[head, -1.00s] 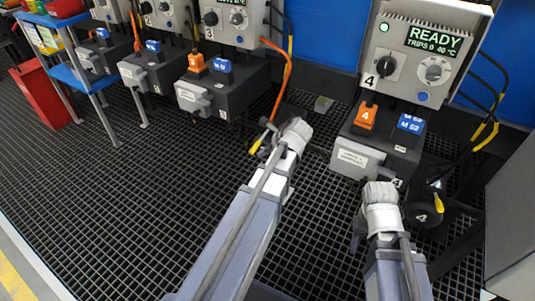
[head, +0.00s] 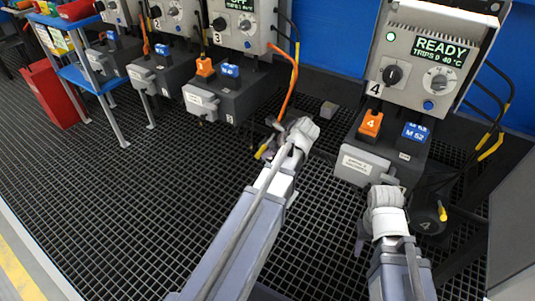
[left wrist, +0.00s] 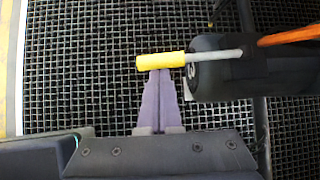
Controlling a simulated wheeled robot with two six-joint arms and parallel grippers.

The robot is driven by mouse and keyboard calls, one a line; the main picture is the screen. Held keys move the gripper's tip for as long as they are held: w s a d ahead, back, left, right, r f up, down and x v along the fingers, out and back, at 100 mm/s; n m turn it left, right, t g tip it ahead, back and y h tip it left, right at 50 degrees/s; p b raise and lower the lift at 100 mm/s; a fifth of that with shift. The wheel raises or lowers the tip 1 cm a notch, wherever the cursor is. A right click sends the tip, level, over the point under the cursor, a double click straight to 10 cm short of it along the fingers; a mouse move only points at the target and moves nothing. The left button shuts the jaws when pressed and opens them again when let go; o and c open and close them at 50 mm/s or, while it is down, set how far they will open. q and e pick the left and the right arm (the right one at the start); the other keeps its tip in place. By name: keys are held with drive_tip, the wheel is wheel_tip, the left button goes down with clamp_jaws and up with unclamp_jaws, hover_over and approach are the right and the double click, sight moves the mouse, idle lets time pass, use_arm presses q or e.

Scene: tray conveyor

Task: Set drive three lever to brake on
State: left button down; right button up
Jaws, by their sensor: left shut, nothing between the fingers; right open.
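The drive three lever has a yellow handle (left wrist: 160,61) on a grey rod. It lies roughly level in the left wrist view and runs right to a dark round housing (left wrist: 207,75) with a partly legible number. The yellow handle also shows in the head view (head: 262,151), beside my left gripper (head: 272,138). In the left wrist view my left gripper (left wrist: 160,74) is shut and empty, its tips right at the handle's lower edge; I cannot tell whether they touch. My right gripper (head: 360,240) is open, low in front of drive four, its fingers partly hidden.
Drive three's cabinet (head: 240,25) stands at upper middle, its display partly cut off. Drive four's cabinet (head: 420,65) reads READY. Its own yellow-tipped lever (head: 442,213) is right of my right wrist. An orange cable (head: 288,88) hangs behind my left gripper. Open grating (head: 130,210) lies left.

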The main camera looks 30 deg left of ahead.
sight(261, 151)
use_arm(q)
drive_tip(key=shift+r+g+p, duration=0.3)
drive_tip(key=shift+r, duration=0.05)
wheel_tip(261, 151, up, 3)
drive_tip(key=g+p, duration=0.1)
drive_tip(key=p, duration=0.2)
drive_tip(key=shift+w+m, duration=0.1)
drive_tip(key=shift+m, duration=0.2)
drive_tip(key=shift+w+r+p, duration=0.35)
drive_tip(key=shift+r+p, duration=0.4)
drive_tip(key=shift+r, duration=0.1)
drive_tip(key=shift+r+p, duration=0.7)
drive_tip(key=shift+p, duration=0.1)
